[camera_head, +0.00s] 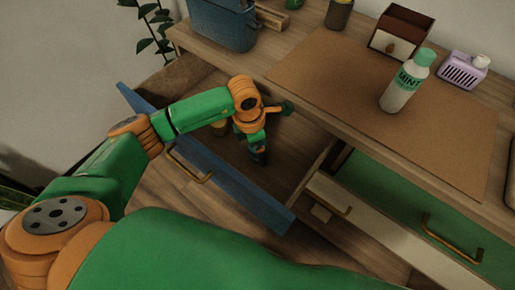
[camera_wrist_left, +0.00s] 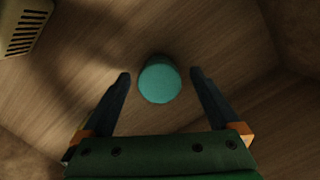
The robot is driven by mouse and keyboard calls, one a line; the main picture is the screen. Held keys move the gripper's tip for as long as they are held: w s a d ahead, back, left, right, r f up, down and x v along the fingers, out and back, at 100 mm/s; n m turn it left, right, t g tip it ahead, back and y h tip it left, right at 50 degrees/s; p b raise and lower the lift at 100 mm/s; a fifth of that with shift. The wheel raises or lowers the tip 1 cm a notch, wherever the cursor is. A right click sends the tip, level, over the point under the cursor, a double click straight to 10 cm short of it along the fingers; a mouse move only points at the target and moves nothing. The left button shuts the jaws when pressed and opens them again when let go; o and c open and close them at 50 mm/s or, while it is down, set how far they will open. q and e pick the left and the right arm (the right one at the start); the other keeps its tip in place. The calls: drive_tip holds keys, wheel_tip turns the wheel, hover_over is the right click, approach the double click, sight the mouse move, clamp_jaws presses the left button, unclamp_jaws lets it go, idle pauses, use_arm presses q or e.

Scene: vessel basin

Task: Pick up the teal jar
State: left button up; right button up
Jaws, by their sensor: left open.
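The teal jar (camera_wrist_left: 160,80) shows in the left wrist view as a round teal top, on the wooden floor of the open drawer. My left gripper (camera_wrist_left: 160,76) is open, with one dark finger on each side of the jar and a gap on both sides. Nothing is held. In the head view my left gripper (camera_head: 258,156) points down into the open blue-fronted drawer (camera_head: 230,180). I cannot make out the jar for certain there, as my arm and gripper cover that area. My right gripper is not in view.
A slotted pale object (camera_wrist_left: 24,26) lies at the upper left in the wrist view. A yellowish item (camera_head: 219,128) is in the drawer beside my arm. The worktop above holds a mint bottle (camera_head: 401,88), a small drawer box (camera_head: 400,32) and a blue bin (camera_head: 222,25).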

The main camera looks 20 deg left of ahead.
use_arm(q)
drive_tip(key=shift+f, duration=0.2)
clamp_jaws()
